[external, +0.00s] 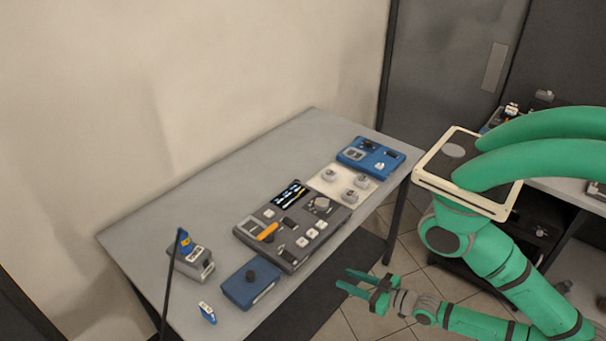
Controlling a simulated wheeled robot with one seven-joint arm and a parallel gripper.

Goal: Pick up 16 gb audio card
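A small blue and white card (207,312) lies on the grey table (150,235) near its front left corner. Its print is too small to read, so I cannot confirm that it is the 16 GB audio card. Another small blue piece with a yellow mark (185,241) stands at a grey device (196,262); I cannot tell whether it is also a card. My gripper (346,279) is open and empty, with its two green fingers apart and pointing left. It is beyond the table's right-hand edge, well to the right of the blue and white card.
A blue box with a black knob (250,284) sits beside the card. A dark control panel (292,225) with an orange handle fills the middle. A white knob plate (341,184) and a blue device (370,157) are farther back. A thin black pole (170,290) rises at left.

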